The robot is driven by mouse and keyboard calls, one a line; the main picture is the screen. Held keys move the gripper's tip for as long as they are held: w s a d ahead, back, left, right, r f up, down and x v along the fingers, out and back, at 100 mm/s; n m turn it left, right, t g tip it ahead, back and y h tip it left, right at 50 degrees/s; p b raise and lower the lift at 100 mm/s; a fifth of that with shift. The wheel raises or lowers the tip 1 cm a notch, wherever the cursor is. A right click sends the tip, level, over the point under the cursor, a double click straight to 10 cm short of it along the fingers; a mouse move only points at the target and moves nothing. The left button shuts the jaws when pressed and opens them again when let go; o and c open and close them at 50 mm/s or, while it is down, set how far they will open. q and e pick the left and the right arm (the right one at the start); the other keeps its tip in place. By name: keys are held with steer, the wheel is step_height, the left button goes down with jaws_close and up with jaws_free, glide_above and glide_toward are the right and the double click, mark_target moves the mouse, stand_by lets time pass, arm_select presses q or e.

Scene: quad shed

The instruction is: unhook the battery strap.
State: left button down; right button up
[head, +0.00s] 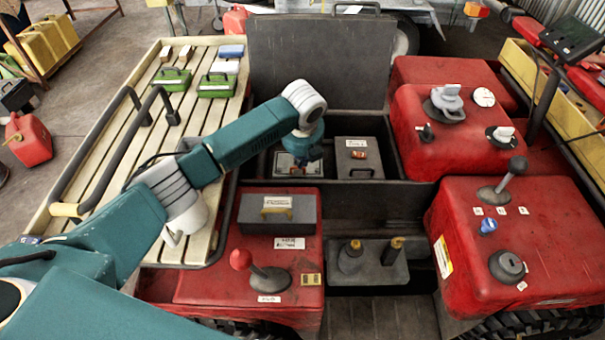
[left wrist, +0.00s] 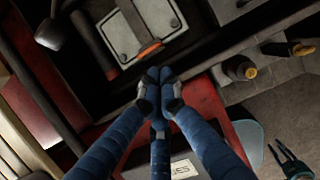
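A battery (head: 290,165) with a pale top sits in the open dark compartment, partly hidden by my left arm. In the left wrist view, the battery's pale top (left wrist: 125,30) shows two bolts, with an orange piece (left wrist: 150,50) at its edge that seems to belong to the strap. My left gripper (head: 305,158) points down at the battery. In the left wrist view, the fingertips (left wrist: 160,76) are together just short of the orange piece; I see nothing clearly held. My right gripper (left wrist: 282,148) seems to show small and dark at the lower right, fingers apart, away from the battery.
A grey box (head: 360,150) with an orange piece stands right of the battery. The raised lid (head: 320,60) stands behind. A red panel in front carries a grey case (head: 280,212) and a red-knobbed lever (head: 243,260). A slatted rack (head: 110,150) lies left, red bodywork (head: 530,240) right.

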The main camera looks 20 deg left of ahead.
mark_target(301, 173)
arm_select(q)
steer(key=x, duration=0.8)
steer(key=shift+s, duration=0.1)
steer(key=shift+f, duration=0.4)
arm_select(e)
steer(key=shift+w+r, duration=0.2)
steer(key=shift+w, duration=0.15)
steer(key=shift+d, duration=0.1)
arm_select(q)
steer(key=shift+r, duration=0.15)
arm_select(e)
steer(key=shift+r, duration=0.1)
